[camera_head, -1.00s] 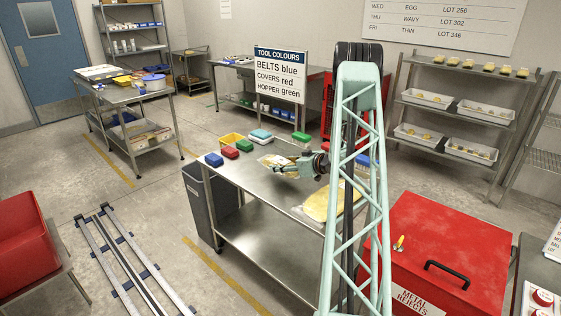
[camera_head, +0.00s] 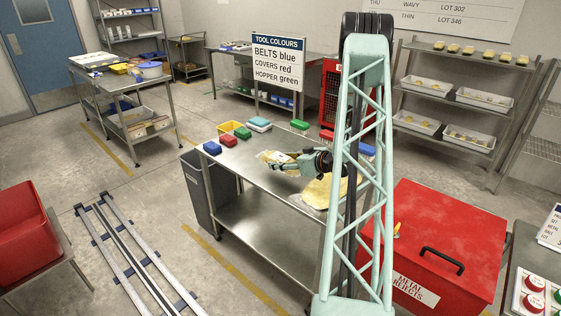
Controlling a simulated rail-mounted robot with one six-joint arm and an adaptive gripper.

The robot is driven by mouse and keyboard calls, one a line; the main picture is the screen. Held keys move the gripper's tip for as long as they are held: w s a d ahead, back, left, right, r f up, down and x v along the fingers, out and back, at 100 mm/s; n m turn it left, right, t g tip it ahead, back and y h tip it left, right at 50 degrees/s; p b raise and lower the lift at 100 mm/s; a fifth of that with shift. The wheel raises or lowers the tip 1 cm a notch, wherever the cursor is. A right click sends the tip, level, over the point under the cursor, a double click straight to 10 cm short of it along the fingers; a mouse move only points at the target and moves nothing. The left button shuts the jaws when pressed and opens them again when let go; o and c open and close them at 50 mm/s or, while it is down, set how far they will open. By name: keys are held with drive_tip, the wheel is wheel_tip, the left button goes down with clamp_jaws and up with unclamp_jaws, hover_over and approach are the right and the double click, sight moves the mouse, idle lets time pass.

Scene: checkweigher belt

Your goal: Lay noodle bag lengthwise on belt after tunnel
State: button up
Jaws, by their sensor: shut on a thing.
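A clear bag with pale yellow noodles (camera_head: 272,156) is at the tip of my gripper (camera_head: 288,160), over the steel table (camera_head: 243,172). My gripper is shut on the bag and points left; its fingers are small and partly hidden by the bag. I cannot tell whether the bag touches the table top. A second yellowish thing (camera_head: 318,193), perhaps another bag, lies on the table to the right, partly behind my arm. No belt or tunnel can be made out in this view.
A red metal rejects box (camera_head: 440,232) stands at right. A grey bin (camera_head: 196,187) is at the table's left end. The table's front left is clear.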

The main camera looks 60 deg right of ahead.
idle(0.5)
drive_tip(key=w+a+r+n+y, duration=0.1)
drive_tip(key=w+a+r, duration=0.2)
drive_tip(key=w+a, duration=0.5)
drive_tip(key=w+a+r+y, duration=0.1)
drive_tip(key=w+a+r, duration=0.3)
drive_tip(key=a, duration=0.9)
drive_tip(key=w+a+r+n+y, duration=0.1)
drive_tip(key=w+a+r, duration=0.2)
drive_tip(key=w+a, duration=0.55)
drive_tip(key=a+r+n+y, duration=0.1)
drive_tip(key=a+r, duration=0.1)
drive_tip(key=a, duration=1.1)
drive_tip(key=s+a+r+n, duration=0.1)
drive_tip(key=a+r, duration=0.2)
drive_tip(key=a, duration=1)
drive_tip(key=s+a+r+y, duration=0.1)
drive_tip(key=a+r, duration=0.1)
drive_tip(key=a, duration=1.2)
drive_tip(key=shift+s+r+n+y, duration=0.2)
drive_tip(key=shift+r+n+y, duration=0.1)
drive_tip(key=shift+r+n, duration=0.1)
drive_tip(key=shift+a, duration=0.1)
